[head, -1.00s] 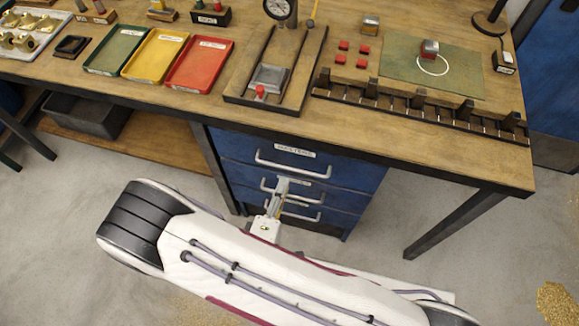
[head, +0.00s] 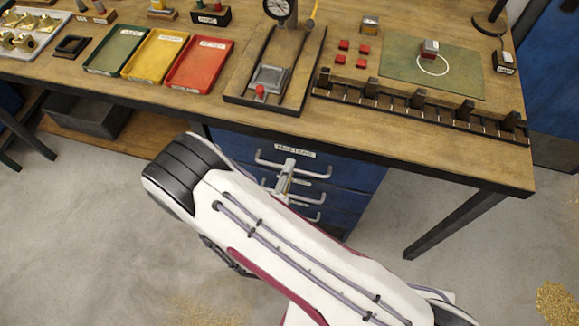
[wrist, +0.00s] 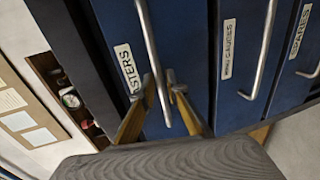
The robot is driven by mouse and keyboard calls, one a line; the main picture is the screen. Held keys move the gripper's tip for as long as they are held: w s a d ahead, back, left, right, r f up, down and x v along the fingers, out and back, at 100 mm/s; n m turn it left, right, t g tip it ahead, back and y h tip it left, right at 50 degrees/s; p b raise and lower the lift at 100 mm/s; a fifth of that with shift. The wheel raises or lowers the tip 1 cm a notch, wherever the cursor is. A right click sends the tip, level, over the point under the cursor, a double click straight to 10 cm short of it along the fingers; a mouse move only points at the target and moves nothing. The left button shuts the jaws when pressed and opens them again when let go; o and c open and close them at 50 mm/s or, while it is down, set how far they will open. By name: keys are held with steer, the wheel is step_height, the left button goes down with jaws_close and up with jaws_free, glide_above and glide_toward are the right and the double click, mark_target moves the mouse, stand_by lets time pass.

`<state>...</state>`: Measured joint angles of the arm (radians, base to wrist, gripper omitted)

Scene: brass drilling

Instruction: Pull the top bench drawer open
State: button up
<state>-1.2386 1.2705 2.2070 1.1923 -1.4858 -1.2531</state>
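The top bench drawer (wrist: 112,22) is blue, with a white label ending in "STERS" and a pale bar handle (wrist: 148,35). In the head view its handle (head: 312,172) runs across the drawer front under the bench top, and the drawer appears closed. My gripper (wrist: 161,78) is at this handle, one finger on each side of the bar in the wrist view. A narrow gap seems to show between fingers and bar, so the gripper appears open. In the head view my gripper (head: 288,166) overlaps the middle of the handle, and my arm hides part of the drawers.
Lower blue drawers with their own handles lie beneath, one labelled for gauges (wrist: 228,50), another (wrist: 299,32) beyond it. The wooden bench top (head: 300,125) overhangs the drawers. Trays and a rack stand on it.

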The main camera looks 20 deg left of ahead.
steer(key=shift+w+f, duration=0.1)
steer(key=shift+w, duration=0.4)
jaws_close()
steer(key=shift+s, duration=0.1)
steer(key=f+v, duration=0.2)
steer(key=v, duration=1.1)
steer(key=s+f+v, duration=0.1)
steer(key=f+v, duration=0.2)
steer(key=v, duration=1)
steer(key=shift+s+f, duration=0.2)
jaws_free()
